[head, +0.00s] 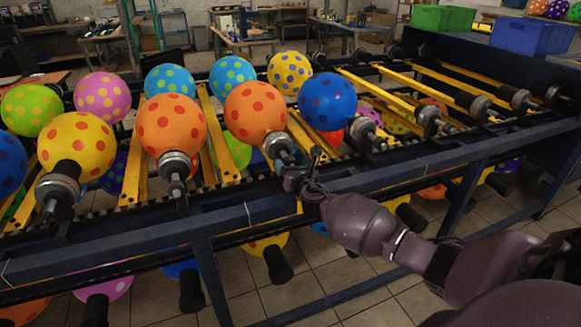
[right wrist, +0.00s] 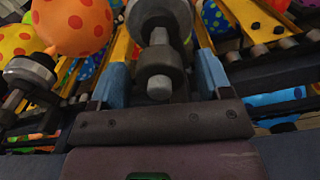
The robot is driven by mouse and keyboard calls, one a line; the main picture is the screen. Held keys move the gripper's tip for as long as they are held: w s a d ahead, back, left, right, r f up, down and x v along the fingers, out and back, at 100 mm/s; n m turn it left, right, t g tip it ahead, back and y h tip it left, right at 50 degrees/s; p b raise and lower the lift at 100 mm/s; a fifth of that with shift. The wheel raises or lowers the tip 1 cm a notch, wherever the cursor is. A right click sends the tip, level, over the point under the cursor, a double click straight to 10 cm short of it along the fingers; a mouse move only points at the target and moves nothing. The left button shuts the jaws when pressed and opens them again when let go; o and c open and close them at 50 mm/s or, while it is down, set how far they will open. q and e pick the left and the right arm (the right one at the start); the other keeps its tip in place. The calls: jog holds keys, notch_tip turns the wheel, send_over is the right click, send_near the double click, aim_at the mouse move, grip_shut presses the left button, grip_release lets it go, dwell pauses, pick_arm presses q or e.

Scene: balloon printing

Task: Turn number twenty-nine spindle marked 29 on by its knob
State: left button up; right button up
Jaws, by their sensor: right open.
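My right gripper (head: 297,172) reaches in from the right to the front rail of the rack, just below the spindle (head: 277,146) that carries an orange balloon with red dots (head: 256,112). In the right wrist view, my right gripper (right wrist: 163,85) is open, with one blue finger on each side of the grey knob end of a spindle (right wrist: 160,62). The knob lies between the fingers, with gaps visible. I cannot read a number 29 on any spindle. My left gripper is not in view.
To the left, another spindle (head: 174,166) bears an orange balloon (head: 171,124); to the right a spindle (head: 362,131) stands near a blue balloon (head: 328,101). Yellow bars run between the spindles. The dark blue front rail (head: 240,212) crosses below. Green (head: 442,18) and blue (head: 531,36) crates stand back right.

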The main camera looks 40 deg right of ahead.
jog(key=shift+w, duration=0.1)
jog(key=shift+c, duration=0.4)
jog(key=c, duration=0.8)
jog(key=shift+c, duration=0.2)
jog(key=m+b, duration=0.1)
jog(key=m, duration=1.2)
jog(key=shift+m, duration=2.4)
